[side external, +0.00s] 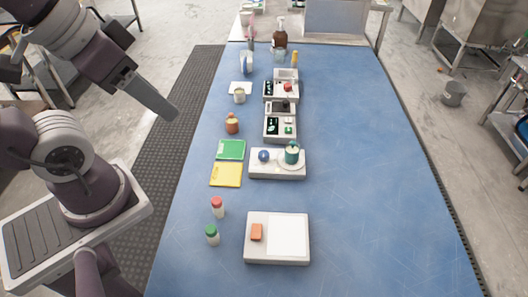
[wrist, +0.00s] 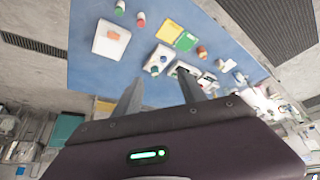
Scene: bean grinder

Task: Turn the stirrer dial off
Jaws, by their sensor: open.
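The stirrer (side external: 262,174) is a white box on the blue table with a blue dial (side external: 264,155) on its left and a round plate on its right. A teal-green vessel (side external: 292,154) stands on the plate. The dial's exact setting is too small to read. My gripper (side external: 166,108) is high at the left, well away from the dial and touching nothing. In the wrist view its two fingers (wrist: 160,88) are apart with nothing between them.
A white scale (side external: 288,236) with an orange block stands in front. More white devices (side external: 280,127) stand behind. The table's right side is clear.

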